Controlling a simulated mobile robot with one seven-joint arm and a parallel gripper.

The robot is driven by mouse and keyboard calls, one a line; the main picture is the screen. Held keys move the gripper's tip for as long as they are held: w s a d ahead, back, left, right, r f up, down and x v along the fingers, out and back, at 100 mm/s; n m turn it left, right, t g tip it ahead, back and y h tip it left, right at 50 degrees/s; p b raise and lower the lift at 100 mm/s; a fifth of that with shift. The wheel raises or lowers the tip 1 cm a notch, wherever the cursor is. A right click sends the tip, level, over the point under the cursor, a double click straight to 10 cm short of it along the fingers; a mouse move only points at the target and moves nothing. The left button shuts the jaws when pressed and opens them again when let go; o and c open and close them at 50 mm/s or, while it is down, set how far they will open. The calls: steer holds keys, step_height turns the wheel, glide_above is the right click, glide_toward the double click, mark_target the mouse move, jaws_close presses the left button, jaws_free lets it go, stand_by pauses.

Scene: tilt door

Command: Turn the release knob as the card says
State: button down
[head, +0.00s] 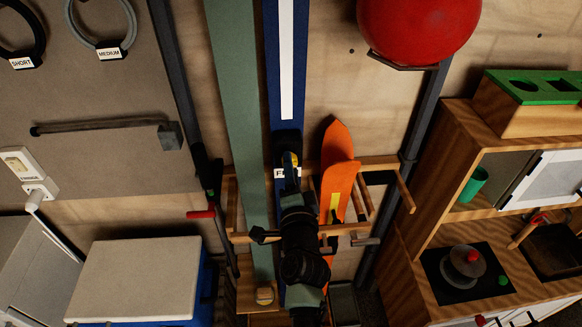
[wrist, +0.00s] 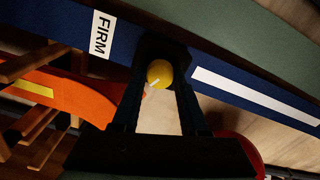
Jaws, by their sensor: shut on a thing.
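A yellow round knob (wrist: 159,73) sits between my gripper's fingertips in the wrist view, with a small pale mark at its lower edge. My gripper (wrist: 160,82) is shut on it. In the head view my gripper (head: 291,165) reaches up to the blue board, and only a bit of yellow shows there. A white label (wrist: 103,35) reading FIRM is on the blue board (wrist: 140,55) beside the knob. In the head view the label (head: 279,173) is partly covered by my gripper. The knob's mount is hidden by the fingers.
A grey-green board (head: 236,100) stands left of the blue one. Orange boards (head: 338,150) lean in a wooden rack (head: 385,163) close on the right. A red ball (head: 415,25) is above right. A toy kitchen (head: 430,215) stands right, and a white-lidded box (head: 140,280) lower left.

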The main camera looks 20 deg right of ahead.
stand_by(0.4)
steer(key=shift+c, duration=2.1)
jaws_free()
steer(key=p+v, duration=0.4)
steer(key=v, duration=0.9)
steer(key=shift+p, duration=0.4)
